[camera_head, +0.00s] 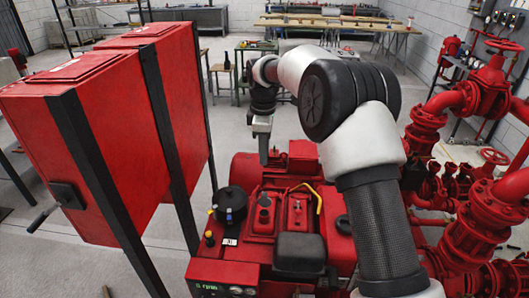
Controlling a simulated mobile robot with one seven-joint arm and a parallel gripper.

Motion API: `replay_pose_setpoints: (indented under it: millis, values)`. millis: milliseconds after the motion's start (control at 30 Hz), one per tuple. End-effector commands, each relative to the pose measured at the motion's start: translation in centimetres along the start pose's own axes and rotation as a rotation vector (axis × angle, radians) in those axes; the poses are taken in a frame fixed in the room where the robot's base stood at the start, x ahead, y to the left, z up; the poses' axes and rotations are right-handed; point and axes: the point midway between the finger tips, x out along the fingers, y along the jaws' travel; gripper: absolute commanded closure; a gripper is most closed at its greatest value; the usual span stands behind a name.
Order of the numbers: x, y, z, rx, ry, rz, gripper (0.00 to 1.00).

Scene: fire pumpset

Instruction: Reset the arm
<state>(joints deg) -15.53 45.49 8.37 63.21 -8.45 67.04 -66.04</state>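My arm rises from the bottom right of the head view and bends at a large black and white joint. Its far end points down over the red pump set. My gripper (264,158) hangs above the back part of the red engine (266,208), apart from the black round cap and the engine top. Its fingers look thin and small from here, and I cannot tell whether they are open or shut. I see nothing held in it.
A red cabinet (90,130) on black posts stands close at the left. Red pipes and valves (480,100) fill the right side. A control panel (225,288) is at the front.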

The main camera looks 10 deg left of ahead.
Motion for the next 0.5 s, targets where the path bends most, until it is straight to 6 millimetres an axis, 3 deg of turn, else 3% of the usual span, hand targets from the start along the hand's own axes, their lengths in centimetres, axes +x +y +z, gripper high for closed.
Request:
replay_pose_setpoints:
  millis: [167,267,500]
  values:
    - [-2.2,-0.5,1.1,0.055,0.001,0.02,0.77]
    - [-5.7,-1.7,3.1,0.155,0.005,0.051,0.77]
    - [-14.4,-8.2,9.5,0.508,0.035,0.142,0.77]
